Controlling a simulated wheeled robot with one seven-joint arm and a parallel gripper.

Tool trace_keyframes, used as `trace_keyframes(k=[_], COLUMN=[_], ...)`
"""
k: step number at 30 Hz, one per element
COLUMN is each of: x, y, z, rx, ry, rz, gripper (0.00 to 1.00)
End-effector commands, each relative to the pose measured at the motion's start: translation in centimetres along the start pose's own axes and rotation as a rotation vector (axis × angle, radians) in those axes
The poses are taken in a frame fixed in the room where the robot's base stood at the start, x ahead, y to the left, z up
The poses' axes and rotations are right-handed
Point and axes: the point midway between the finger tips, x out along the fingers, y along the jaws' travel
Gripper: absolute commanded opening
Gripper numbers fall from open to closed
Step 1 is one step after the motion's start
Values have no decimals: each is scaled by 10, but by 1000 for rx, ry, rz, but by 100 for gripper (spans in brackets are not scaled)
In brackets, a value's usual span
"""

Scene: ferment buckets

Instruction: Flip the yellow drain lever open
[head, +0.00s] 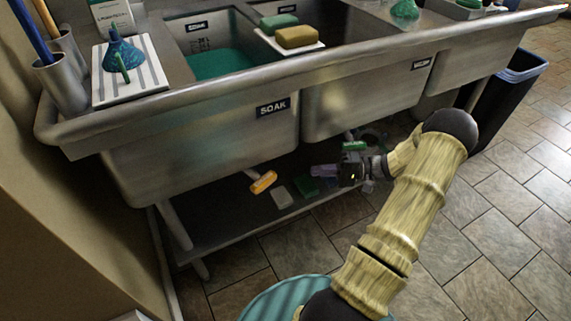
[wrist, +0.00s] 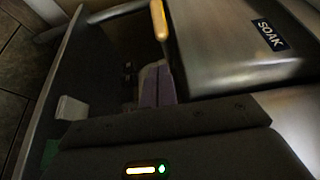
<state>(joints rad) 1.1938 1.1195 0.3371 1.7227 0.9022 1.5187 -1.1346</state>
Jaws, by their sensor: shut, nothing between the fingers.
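The yellow drain lever (head: 264,182) hangs on a short pale stem below the left basin, the one with a SOAK label (head: 273,107). In the wrist view the lever (wrist: 160,20) shows at the top edge, beside the metal basin. My gripper (head: 314,170) is under the sink, to the right of the lever and apart from it. Its purple fingers (wrist: 155,83) are shut together and empty, with a gap between them and the lever. The lever's pivot is not clear in either view.
A lower shelf (head: 225,229) under the basins holds a white block (head: 280,196) and a green block (head: 305,187). A green lever (head: 354,146) is under the middle basin. A dark bin (head: 505,95) stands at right. Tiled floor lies open in front.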

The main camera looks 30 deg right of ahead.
Motion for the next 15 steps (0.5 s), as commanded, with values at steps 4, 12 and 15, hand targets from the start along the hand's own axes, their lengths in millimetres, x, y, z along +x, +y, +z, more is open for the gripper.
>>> trace_keyframes(k=[4, 12, 15], x=[-1, 3, 11], y=[0, 1, 2], z=[0, 0, 0], rx=[-3, -2, -2], ry=[3, 1, 0], rz=[-5, -3, -2], gripper=[0, 0, 0])
